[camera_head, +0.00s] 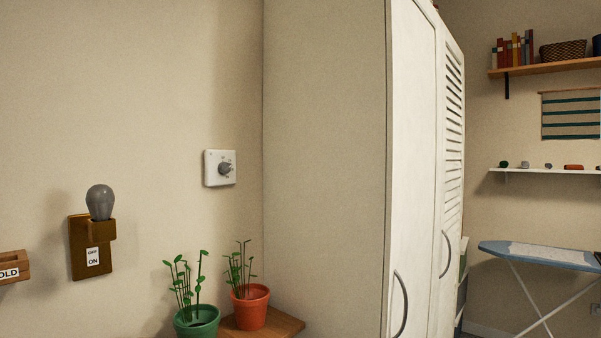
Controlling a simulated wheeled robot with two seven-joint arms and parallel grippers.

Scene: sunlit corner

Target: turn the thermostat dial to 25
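The thermostat is a white square plate (211,179) on the beige wall, left of the tall white cabinet. Its round grey dial (225,169) sticks out from the middle of the plate. Small dark marks surround the dial, too small to read, so I cannot tell its setting. Neither of my grippers is in view.
A wooden switch block (77,262) with a grey bulb (100,202) is on the wall to the left. Below the thermostat, a green pot (197,322) and an orange pot (250,308) with plants stand at a wooden shelf (284,325).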

